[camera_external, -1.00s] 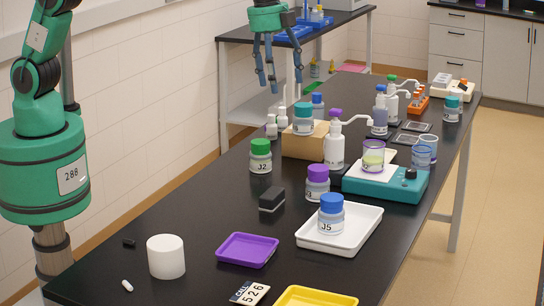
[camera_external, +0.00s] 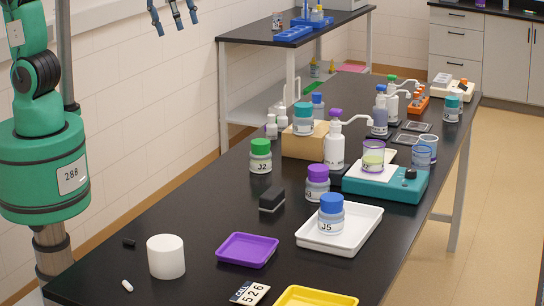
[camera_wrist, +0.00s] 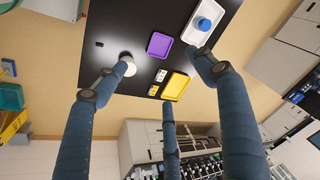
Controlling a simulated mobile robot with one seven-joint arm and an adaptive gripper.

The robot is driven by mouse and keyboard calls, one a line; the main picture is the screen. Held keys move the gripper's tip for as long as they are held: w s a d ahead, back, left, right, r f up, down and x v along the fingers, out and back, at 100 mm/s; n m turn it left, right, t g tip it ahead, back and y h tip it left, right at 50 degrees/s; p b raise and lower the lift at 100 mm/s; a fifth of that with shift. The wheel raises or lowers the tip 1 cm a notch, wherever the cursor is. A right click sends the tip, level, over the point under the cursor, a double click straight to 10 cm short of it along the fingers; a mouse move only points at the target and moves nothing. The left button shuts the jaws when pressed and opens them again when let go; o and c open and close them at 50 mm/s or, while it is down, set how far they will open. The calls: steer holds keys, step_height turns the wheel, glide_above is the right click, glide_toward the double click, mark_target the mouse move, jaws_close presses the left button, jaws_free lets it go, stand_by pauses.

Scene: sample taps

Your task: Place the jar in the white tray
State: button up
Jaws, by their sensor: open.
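A clear jar with a blue lid, labelled J5 (camera_external: 331,222), stands upright inside the white tray (camera_external: 362,238), toward its left side. In the wrist view the blue-lidded jar (camera_wrist: 204,24) shows from above within the white tray (camera_wrist: 197,40). My gripper (camera_external: 172,22) is at the top of the external view, high up and well away from the jar, with its upper part out of frame. Its fingers are spread and empty; they also show in the wrist view (camera_wrist: 163,75).
A purple-lidded jar (camera_external: 317,184) stands just behind the white tray, with a black block (camera_external: 272,199) left of it. A green-lidded jar (camera_external: 260,157), purple tray (camera_external: 247,250), yellow tray (camera_external: 315,298) and white cylinder (camera_external: 166,257) share the bench. Bare bench lies left of the black block.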

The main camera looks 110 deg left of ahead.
steer(key=s+d+f+n+t, duration=0.1)
steer(key=s+n, duration=0.1)
steer(key=s, duration=0.9)
steer(key=s+d+f+n, duration=0.1)
steer(key=s+f+n, duration=0.1)
steer(key=s, duration=0.8)
steer(key=shift+s+d+t, duration=0.4)
steer(key=shift+f, duration=0.15)
step_height(320, 180, down, 8)
steer(key=b, duration=0.8)
